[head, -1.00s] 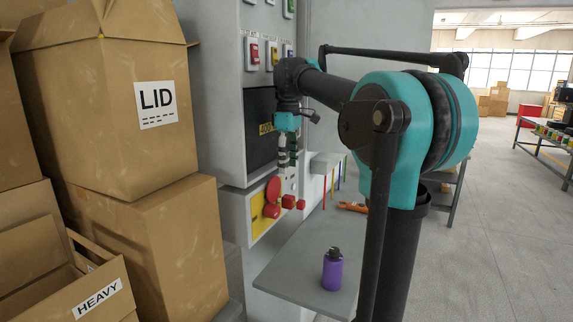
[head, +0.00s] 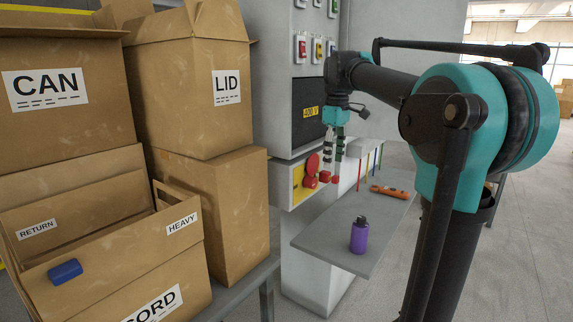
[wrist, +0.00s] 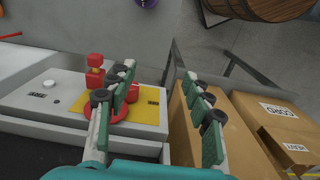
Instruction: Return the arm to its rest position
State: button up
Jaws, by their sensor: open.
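My gripper (head: 336,158) hangs downward in front of the grey machine (head: 292,155), near the red emergency-stop knob (head: 311,165) on its yellow plate. In the wrist view my gripper (wrist: 165,118) has its two green-padded fingers spread apart with nothing between them. Below and behind the fingers there, the yellow plate (wrist: 148,112) with red parts and the edge of a cardboard box show. In the head view the arm is raised and bent, with the forearm reaching left. Whether the fingers touch the red parts cannot be told.
Stacked cardboard boxes (head: 190,90) stand close on the left. A purple bottle (head: 359,236) and an orange tool (head: 389,192) lie or stand on the grey shelf (head: 330,240). A wooden barrel (wrist: 262,8) shows in the wrist view. Open floor lies to the right.

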jog(key=s+d+f+m+t, duration=0.1)
jog(key=s+f+m, duration=0.2)
jog(key=s+f, duration=0.4)
jog(key=s+d+f+m+t, duration=0.1)
jog(key=s+f+m, duration=0.3)
jog(key=f, duration=1.2)
jog(key=s+d+f+m+t, duration=0.2)
jog(key=s+d+f+m, duration=0.1)
jog(key=s+f, duration=0.8)
jog(key=shift+f+m, duration=0.3)
jog(key=shift+f, duration=0.2)
